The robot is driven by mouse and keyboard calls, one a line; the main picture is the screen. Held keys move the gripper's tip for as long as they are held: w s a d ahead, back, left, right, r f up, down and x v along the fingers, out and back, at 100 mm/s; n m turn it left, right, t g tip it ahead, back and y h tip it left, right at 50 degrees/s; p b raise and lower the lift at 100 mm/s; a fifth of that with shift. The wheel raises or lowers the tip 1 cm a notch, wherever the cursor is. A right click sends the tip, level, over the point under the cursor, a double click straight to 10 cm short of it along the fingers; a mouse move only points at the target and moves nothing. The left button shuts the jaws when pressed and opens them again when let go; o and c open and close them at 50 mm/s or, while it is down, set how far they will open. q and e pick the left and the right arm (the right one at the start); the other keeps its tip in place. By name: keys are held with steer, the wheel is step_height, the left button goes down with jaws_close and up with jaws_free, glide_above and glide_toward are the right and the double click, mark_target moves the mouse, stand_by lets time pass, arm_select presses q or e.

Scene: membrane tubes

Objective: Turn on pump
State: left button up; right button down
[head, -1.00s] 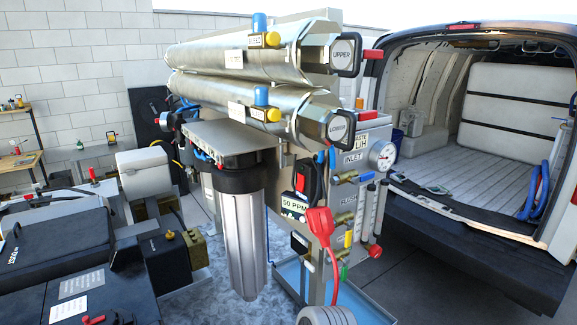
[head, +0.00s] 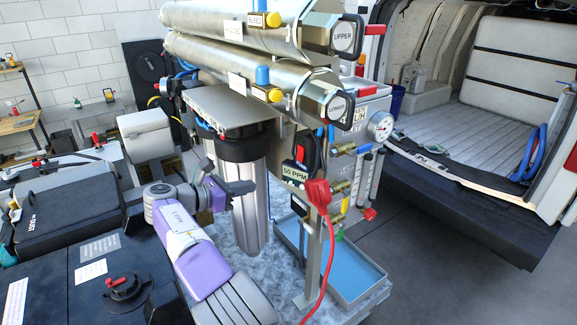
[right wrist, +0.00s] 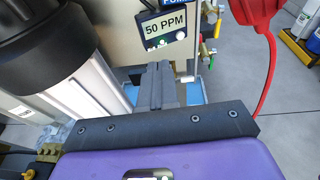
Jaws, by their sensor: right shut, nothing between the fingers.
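The pump switch (head: 301,153) is a small red part in a black housing on the front of the steel panel, below the membrane tubes. Just below it is the 50 PPM display (head: 294,174). In the right wrist view, the display (right wrist: 165,28) shows with a partly cropped blue label above it; the switch itself is out of frame. My right gripper (head: 248,188) is shut and empty. In the head view it overlaps the silver filter housing, left of and lower than the switch. Its closed fingers (right wrist: 158,72) point toward the panel in the right wrist view. My left gripper is not in view.
The filter housing (head: 250,222) with its black cap stands beside my right gripper. A red connector (head: 318,192) with a hanging red hose is right of the display. Valves and flow tubes (head: 366,175) line the panel's right side. A blue tray (head: 345,293) lies below.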

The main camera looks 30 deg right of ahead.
step_height(320, 180, up, 7)
steer(key=s+a+m+g+h, duration=0.1)
steer(key=s+a, duration=0.1)
steer(key=s, duration=0.1)
steer(key=shift+d+f, duration=0.15)
glide_toward(299, 159)
steer(key=d, duration=0.4)
steer(key=d+f, duration=0.1)
steer(key=d, duration=0.1)
steer(key=shift+w+d+b, duration=0.3)
steer(key=shift+d+b, duration=0.1)
steer(key=shift+f+h, duration=0.1)
steer(key=shift+h, duration=0.2)
